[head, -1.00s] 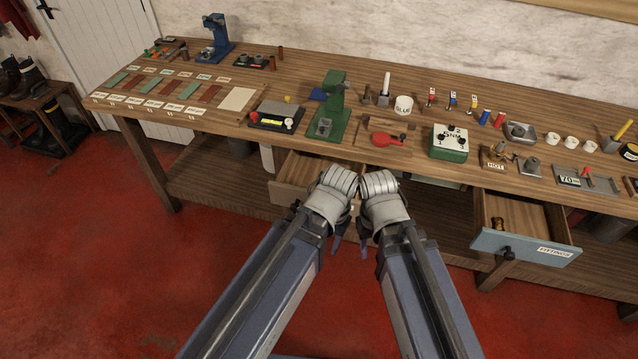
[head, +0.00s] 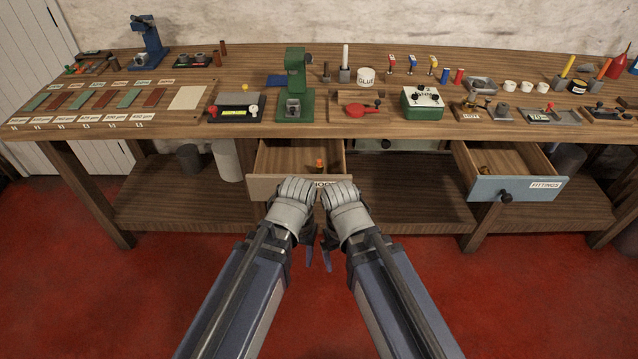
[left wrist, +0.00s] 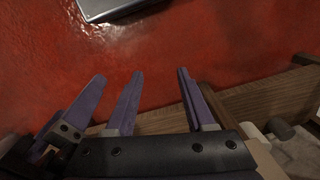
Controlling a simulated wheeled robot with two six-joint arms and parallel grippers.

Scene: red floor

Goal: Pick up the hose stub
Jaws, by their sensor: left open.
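I cannot tell for sure which thing is the hose stub. A small orange-topped piece (head: 320,165) stands inside the open wooden drawer (head: 265,187) under the bench; its lower part is unclear. Two brown cylinders (head: 222,50) stand at the back left of the bench. My left gripper (head: 309,258) is in front of this drawer, pointing down and empty. Its purple fingers are spread in the left wrist view (left wrist: 159,75). My right gripper (head: 327,260) hangs close beside it; its opening is unclear.
The wooden bench (head: 385,138) carries a green press (head: 295,90), a glue pot (head: 366,77) and a green box (head: 422,103). A blue-fronted fittings drawer (head: 515,188) stands open at the right. A lower shelf (head: 180,205) runs below. The red floor in front is clear.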

